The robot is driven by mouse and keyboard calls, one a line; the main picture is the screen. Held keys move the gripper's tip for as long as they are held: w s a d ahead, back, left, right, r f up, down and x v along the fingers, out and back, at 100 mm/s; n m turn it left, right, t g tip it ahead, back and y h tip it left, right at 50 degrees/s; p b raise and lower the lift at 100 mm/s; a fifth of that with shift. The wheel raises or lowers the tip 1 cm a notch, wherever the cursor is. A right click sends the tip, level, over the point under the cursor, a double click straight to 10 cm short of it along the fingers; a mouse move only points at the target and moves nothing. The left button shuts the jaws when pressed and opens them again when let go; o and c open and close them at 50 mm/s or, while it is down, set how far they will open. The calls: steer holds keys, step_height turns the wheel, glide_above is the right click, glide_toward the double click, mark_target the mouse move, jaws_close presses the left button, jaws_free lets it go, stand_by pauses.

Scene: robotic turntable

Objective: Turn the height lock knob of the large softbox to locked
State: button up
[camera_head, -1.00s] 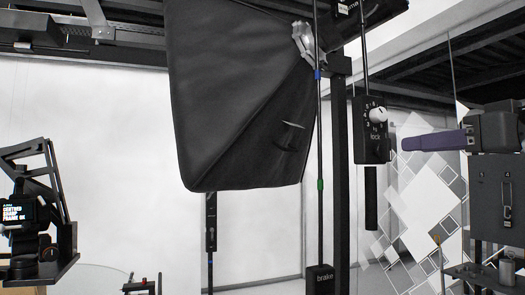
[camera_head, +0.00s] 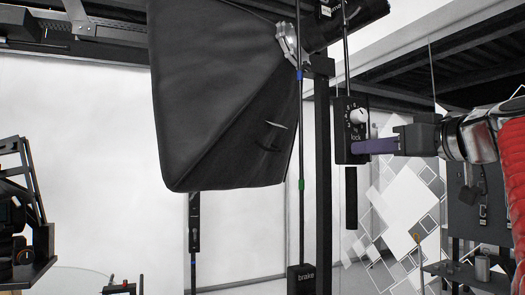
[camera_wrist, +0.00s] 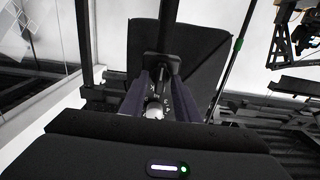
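The large black softbox (camera_head: 222,100) hangs at the upper middle in the head view. Right of it, a black box marked "lock" (camera_head: 344,150) hangs on a rod and carries a white round knob (camera_head: 359,116) with small marks around it. I cannot read the knob's setting. My gripper (camera_head: 357,147) reaches in from the right, its purple fingers overlapping the box's lower part, below the knob in the picture. In the wrist view its two fingers (camera_wrist: 163,82) are apart, with the white knob (camera_wrist: 155,109) showing between them. Contact cannot be told.
A second black box marked "brake" (camera_head: 301,281) sits low on a thin rod (camera_head: 300,215) left of a thick black post (camera_head: 323,170). A tool panel (camera_head: 475,190) stands at the right. Camera gear (camera_head: 25,215) stands at the left.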

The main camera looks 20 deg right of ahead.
steer(key=shift+c, duration=0.5)
steer(key=c, duration=0.6)
steer(key=shift+m, duration=0.5)
steer(key=m, duration=1.7)
steer(key=shift+d+f, duration=0.25)
steer(key=shift+d, duration=0.05)
steer(key=shift+f, duration=0.1)
steer(key=o, duration=0.7)
